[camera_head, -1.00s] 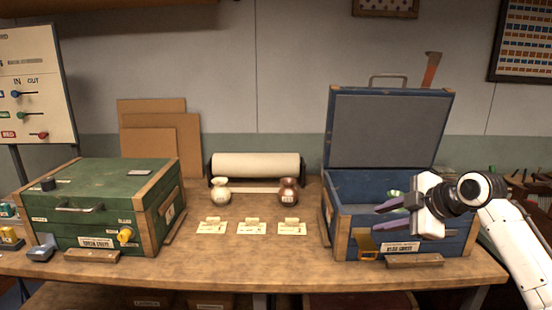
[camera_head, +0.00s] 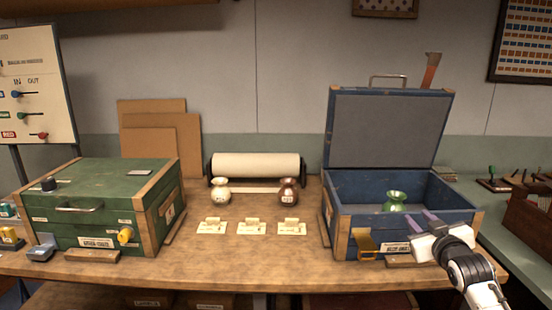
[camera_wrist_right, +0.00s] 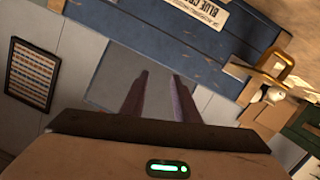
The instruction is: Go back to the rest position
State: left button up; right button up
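My right gripper (camera_head: 420,219) is in front of the right corner of the open blue crate (camera_head: 345,228) in the head view. Its two purple fingers are apart with nothing between them. In the right wrist view the fingers (camera_wrist_right: 160,95) are also apart and empty, with the blue crate's labelled front (camera_wrist_right: 190,25) above them. A green vase (camera_head: 395,202) stands inside the blue crate, clear of the gripper. My left gripper is not in the head view.
A closed green crate (camera_head: 110,178) stands at the left of the wooden workbench (camera_head: 220,265). A cream vase (camera_head: 220,191) and a brown vase (camera_head: 288,191) stand mid-bench behind several paper tags (camera_head: 251,227). A side counter (camera_head: 500,215) lies at the right.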

jog(key=s+a+f+g+y, duration=0.1)
jog(key=s+a+f, duration=0.3)
jog(key=s+f, duration=0.3)
jog(key=s+a+f+g+y, duration=0.1)
jog(key=s+a+f, duration=0.4)
jog(key=f, duration=0.4)
jog(key=s+a+f+g, duration=0.2)
jog(key=s+a+f, duration=0.1)
jog(key=s+f, duration=0.45)
jog(key=s+a+f+g, duration=0.1)
jog(key=s+a+f, duration=0.1)
jog(key=s, duration=0.6)
jog(key=s+a+f+g+y, duration=0.1)
jog(key=s+a+f, duration=0.2)
jog(key=s, duration=0.5)
jog(key=s+a+f+g+y, duration=0.1)
jog(key=s+a+f, duration=0.2)
jog(key=s, duration=0.6)
notch_tip(320, 180, down, 2)
jog(key=shift+a+f+m, duration=0.1)
jog(key=shift+a+m, duration=0.15)
jog(key=shift+m, duration=0.05)
